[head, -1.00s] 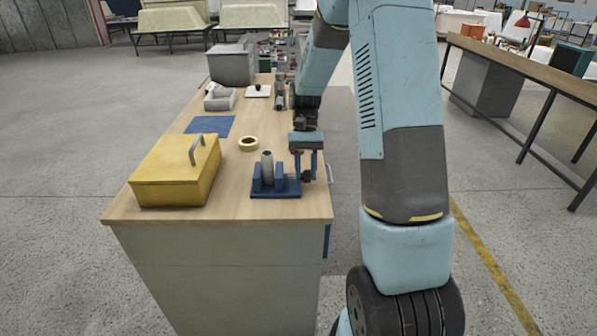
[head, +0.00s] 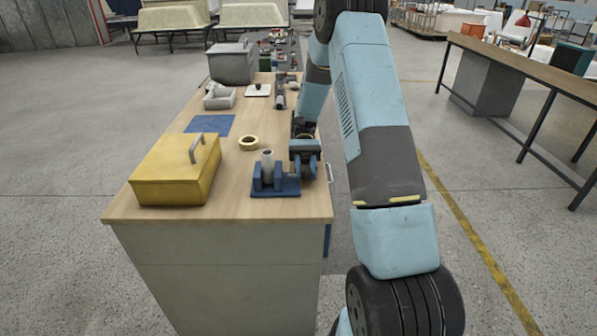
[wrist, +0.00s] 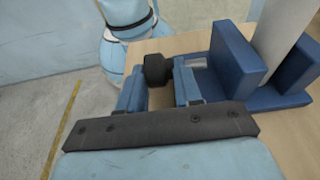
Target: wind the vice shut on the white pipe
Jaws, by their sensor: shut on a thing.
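The blue vice (head: 276,192) stands near the front right corner of the wooden bench. The white pipe (head: 267,165) stands upright between its two jaws; it also shows in the wrist view (wrist: 283,28). I cannot tell whether both jaws touch the pipe. The vice's dark handle knob (wrist: 158,69) sticks out on the side facing me in the wrist view. My gripper (wrist: 160,88) is shut on this knob, one blue finger on each side. In the head view my gripper (head: 305,172) is just right of the vice and hides the handle.
A yellow toolbox (head: 172,180) stands left of the vice. A tape roll (head: 248,142) and a blue mat (head: 210,124) lie behind. Grey bins and small parts fill the bench's far end. The bench's right edge is close under my gripper.

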